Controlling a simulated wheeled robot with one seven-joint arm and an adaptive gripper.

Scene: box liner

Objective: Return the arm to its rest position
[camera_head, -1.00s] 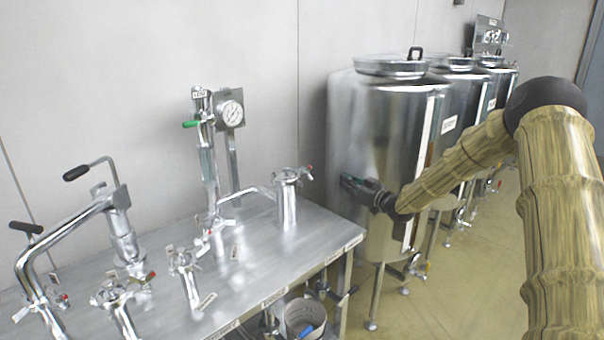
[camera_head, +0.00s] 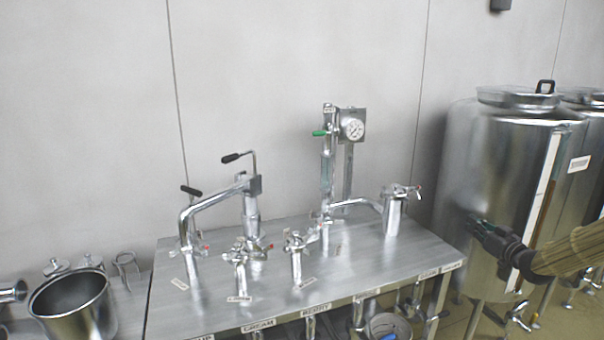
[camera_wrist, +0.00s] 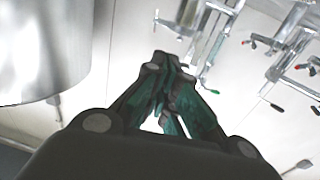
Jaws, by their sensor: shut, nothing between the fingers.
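My gripper (camera_head: 484,230) is at the right in the head view, in front of a large steel tank (camera_head: 495,150). My arm (camera_head: 580,250) reaches in from the right edge. In the wrist view my gripper (camera_wrist: 168,62) has its dark green fingers drawn together at the tips, with nothing between them. The tank also fills the upper left of the wrist view (camera_wrist: 40,50). Whether the gripper touches the tank cannot be told.
A steel table (camera_head: 350,265) carries several taps, bent pipes and a pressure gauge (camera_head: 353,129). A steel pot (camera_head: 72,305) stands at the lower left. A bucket (camera_head: 392,324) is under the table's right part. A second tank (camera_head: 590,100) stands at the right edge.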

